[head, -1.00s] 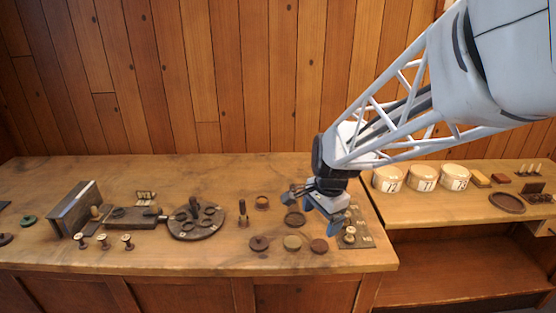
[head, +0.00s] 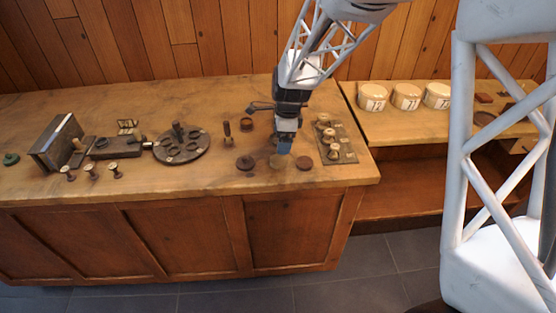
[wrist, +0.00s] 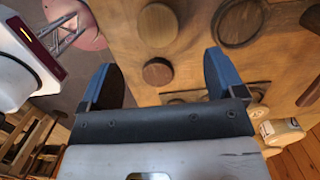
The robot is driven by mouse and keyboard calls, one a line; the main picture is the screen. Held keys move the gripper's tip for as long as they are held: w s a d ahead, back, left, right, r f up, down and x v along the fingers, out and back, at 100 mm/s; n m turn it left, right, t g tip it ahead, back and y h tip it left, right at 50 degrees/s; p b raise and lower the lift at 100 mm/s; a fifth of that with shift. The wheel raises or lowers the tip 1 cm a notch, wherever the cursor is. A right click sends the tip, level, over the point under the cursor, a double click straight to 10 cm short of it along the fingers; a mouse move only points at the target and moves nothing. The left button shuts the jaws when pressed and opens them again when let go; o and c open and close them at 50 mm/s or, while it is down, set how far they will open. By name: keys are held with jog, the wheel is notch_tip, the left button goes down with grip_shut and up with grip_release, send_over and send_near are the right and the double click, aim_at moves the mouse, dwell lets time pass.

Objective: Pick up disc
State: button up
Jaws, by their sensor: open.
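Three small round discs stand in a row near the front edge of the bench in the head view: a dark one (head: 245,162), a tan one (head: 277,161) and a reddish-brown one (head: 304,163). My gripper (head: 284,147) is open and empty, pointing down by the tan and reddish-brown discs. In the wrist view, the reddish-brown disc (wrist: 158,71) shows between the two blue fingers of my gripper (wrist: 160,82). The tan disc (wrist: 158,25) lies above it in that picture. Neither disc appears gripped. My gripper hides part of the bench behind it.
A board with several turned spools (head: 333,154) lies right of the discs. A round dish (wrist: 240,22) is close by in the wrist view. A round plate with hollows (head: 181,145) and a handled peg (head: 227,130) stand left. White tubs (head: 406,96) stand far right.

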aim_at(278, 159)
jog(key=shift+a+f, duration=0.15)
jog(key=shift+f, duration=1.15)
jog(key=shift+s+a+f, duration=0.1)
jog(key=shift+a+f, duration=0.1)
jog(key=shift+f, duration=1.1)
jog(key=shift+s+a+f, duration=0.1)
jog(key=shift+a+f, duration=0.05)
jog(key=shift+f, duration=1.1)
jog(key=c, duration=1)
